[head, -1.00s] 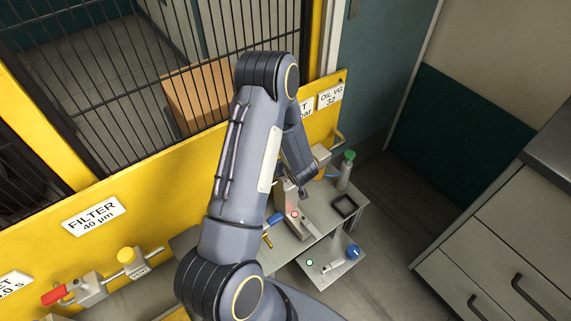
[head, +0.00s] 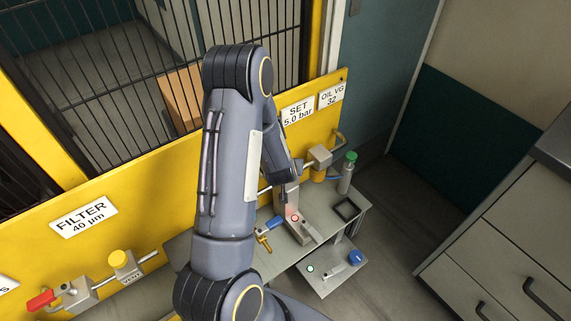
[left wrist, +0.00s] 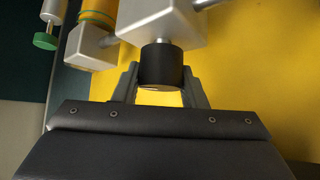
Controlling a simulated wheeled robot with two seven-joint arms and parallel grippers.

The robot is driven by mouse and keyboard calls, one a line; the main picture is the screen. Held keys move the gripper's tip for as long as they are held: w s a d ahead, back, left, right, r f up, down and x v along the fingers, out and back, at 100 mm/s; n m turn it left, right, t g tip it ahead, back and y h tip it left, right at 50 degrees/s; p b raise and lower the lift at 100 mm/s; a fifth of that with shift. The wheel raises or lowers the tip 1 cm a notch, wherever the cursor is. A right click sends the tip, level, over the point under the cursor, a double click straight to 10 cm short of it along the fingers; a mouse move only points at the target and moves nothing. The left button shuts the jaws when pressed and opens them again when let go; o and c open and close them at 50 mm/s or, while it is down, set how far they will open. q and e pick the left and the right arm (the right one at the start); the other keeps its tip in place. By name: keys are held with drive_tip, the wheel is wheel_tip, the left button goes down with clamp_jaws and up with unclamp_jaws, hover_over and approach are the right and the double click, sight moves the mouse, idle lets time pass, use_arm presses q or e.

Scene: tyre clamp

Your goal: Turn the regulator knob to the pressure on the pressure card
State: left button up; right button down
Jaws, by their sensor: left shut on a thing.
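The pressure card (head: 297,113) on the yellow panel reads "SET 5.0 bar" in the head view. In the left wrist view the black regulator knob (left wrist: 161,66) hangs from the grey regulator body (left wrist: 165,18). My left gripper (left wrist: 159,80) has one finger on each side of the knob and is shut on it. A pointer or scale on the knob cannot be made out. In the head view my own arm hides the knob and most of the gripper. My right gripper is in neither view.
A grey bench (head: 352,226) below the panel holds a clamp-like fixture, a black square frame (head: 347,208) and a green-capped bottle (head: 348,173). A grey filter block (head: 320,156) sits right of the arm. Drawers (head: 510,230) stand at the right.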

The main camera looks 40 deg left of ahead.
use_arm(q)
drive_tip(key=o, duration=1)
drive_tip(key=shift+r, duration=0.15)
drive_tip(key=p+v, duration=0.1)
drive_tip(key=v, duration=0.5)
drive_tip(key=shift+r, duration=0.15)
drive_tip(key=shift+s+d+r+p, duration=0.3)
drive_tip(key=shift+s+r, duration=0.1)
drive_tip(key=shift+s, duration=0.1)
